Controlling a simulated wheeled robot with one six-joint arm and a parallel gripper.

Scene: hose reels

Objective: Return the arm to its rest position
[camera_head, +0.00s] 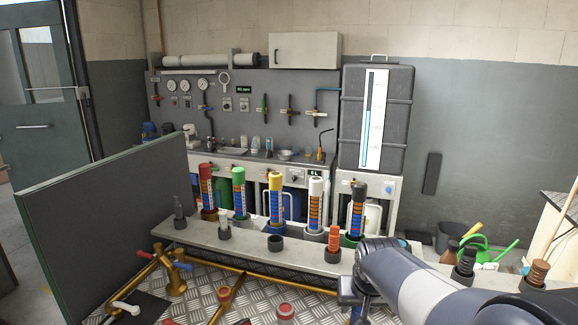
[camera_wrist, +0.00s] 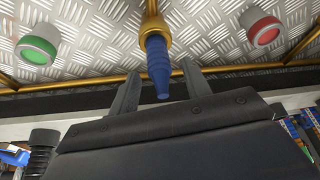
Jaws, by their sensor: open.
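My arm reaches in from the lower right of the head view, with my gripper (camera_head: 352,290) low over the tread-plate floor, in front of the grey bench. In the wrist view my gripper (camera_wrist: 160,90) shows two dark fingers spread apart. A blue ribbed nozzle (camera_wrist: 158,66) on a brass pipe shows in the gap between them in the picture. The fingers do not appear to touch it. In the head view my arm hides most of that area.
The bench (camera_head: 215,238) carries several upright cylinders with coloured caps, among them a red one (camera_head: 207,185). A dark green panel (camera_head: 110,215) stands at left. Brass pipes (camera_head: 245,267) run along the bench front. A green button (camera_wrist: 38,50) and a red button (camera_wrist: 265,27) flank the nozzle.

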